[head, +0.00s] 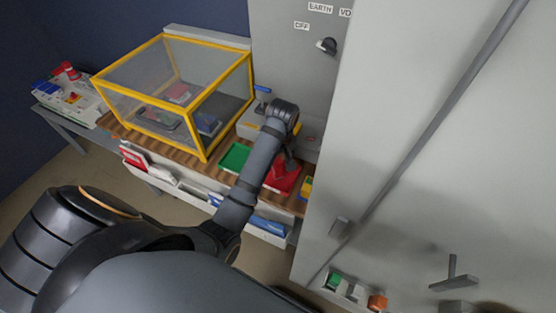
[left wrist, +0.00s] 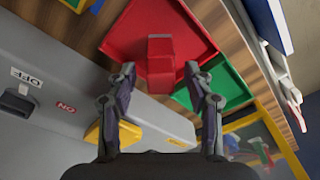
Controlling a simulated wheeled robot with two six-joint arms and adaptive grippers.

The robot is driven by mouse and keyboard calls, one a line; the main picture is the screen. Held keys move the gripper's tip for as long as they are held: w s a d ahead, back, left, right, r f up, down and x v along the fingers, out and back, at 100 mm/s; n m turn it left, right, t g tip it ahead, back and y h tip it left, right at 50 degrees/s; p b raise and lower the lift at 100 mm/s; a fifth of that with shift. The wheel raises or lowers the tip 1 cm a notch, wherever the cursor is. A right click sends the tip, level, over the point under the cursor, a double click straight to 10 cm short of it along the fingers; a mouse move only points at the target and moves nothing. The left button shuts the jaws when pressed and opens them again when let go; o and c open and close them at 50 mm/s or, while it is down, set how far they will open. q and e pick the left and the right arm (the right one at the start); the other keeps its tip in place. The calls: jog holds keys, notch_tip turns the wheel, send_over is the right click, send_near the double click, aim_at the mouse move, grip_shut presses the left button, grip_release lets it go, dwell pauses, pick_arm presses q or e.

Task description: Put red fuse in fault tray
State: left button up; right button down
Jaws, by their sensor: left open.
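A red tray (head: 289,185) lies on the wooden bench top; it fills the top middle of the left wrist view (left wrist: 128,28). A red block-shaped piece, which looks like the red fuse (left wrist: 160,58), stands over the tray's surface near its edge. My left gripper (left wrist: 159,70) is open, with one finger on each side of the red fuse and gaps showing. I cannot tell whether the fuse touches the tray floor. In the head view my left gripper (head: 284,160) is over the red tray, partly hidden by my arm. My right gripper is not in view.
A green tray (head: 235,157) lies beside the red one. A yellow-framed clear case (head: 205,112) stands on the left of the bench. A grey box with OFF and ON labels (left wrist: 50,95) is close to the gripper. A large pale panel (head: 430,150) fills the right.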

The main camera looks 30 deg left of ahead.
pick_arm(q)
jog(key=shift+r, duration=0.1)
notch_tip(320, 180, up, 12)
jog(key=d+p, duration=0.1)
jog(key=p, duration=0.9)
jog(key=shift+s+p, duration=0.4)
jog(key=shift+s, duration=0.05)
